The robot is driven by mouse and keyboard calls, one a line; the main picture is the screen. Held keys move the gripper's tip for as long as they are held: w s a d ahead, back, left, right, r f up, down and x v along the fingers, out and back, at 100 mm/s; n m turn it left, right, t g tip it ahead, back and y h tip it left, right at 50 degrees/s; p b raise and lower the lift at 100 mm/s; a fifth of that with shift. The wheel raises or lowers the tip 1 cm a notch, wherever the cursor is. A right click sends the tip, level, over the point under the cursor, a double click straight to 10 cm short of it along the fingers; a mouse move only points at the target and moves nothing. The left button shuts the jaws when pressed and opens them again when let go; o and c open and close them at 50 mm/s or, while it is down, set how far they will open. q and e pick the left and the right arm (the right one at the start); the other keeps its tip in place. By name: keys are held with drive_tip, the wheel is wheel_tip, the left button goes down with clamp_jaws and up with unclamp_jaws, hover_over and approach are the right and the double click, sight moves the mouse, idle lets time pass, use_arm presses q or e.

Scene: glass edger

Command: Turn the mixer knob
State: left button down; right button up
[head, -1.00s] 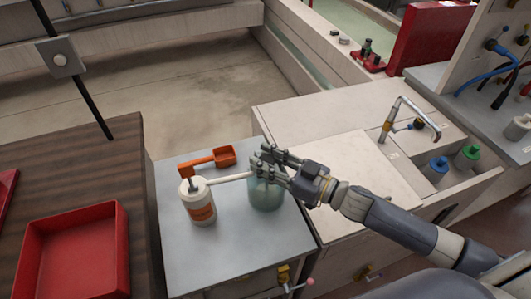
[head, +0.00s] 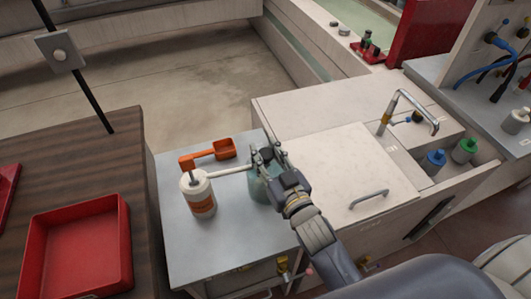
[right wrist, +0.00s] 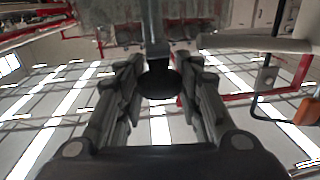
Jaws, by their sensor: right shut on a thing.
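A dark round mixer knob (right wrist: 160,80) on a stem shows in the right wrist view, between the two fingers of my right gripper (right wrist: 158,92). The fingers are closed in on both sides of it. In the head view my right gripper (head: 267,155) is above a greenish glass jar (head: 262,192) on the grey worktop, and the hand hides the knob and most of the jar's top. The clear jar (right wrist: 150,12) also shows at the top of the right wrist view. My left gripper is out of view.
A white pump bottle (head: 200,196) with an orange label stands left of the jar, its long spout reaching toward it. A red tray (head: 120,240) is at left. A sink tap (head: 418,102) stands at right.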

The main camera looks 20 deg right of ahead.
drive_tip(key=shift+m+h, duration=0.4)
drive_tip(key=shift+h, duration=0.3)
drive_tip(key=o, duration=1.1)
drive_tip(key=shift+s, duration=0.1)
drive_tip(key=shift+c, duration=0.2)
drive_tip(key=shift+s, duration=0.1)
drive_tip(key=s, duration=1.1)
drive_tip(key=shift+s+d, duration=0.4)
drive_tip(key=shift+d, duration=0.05)
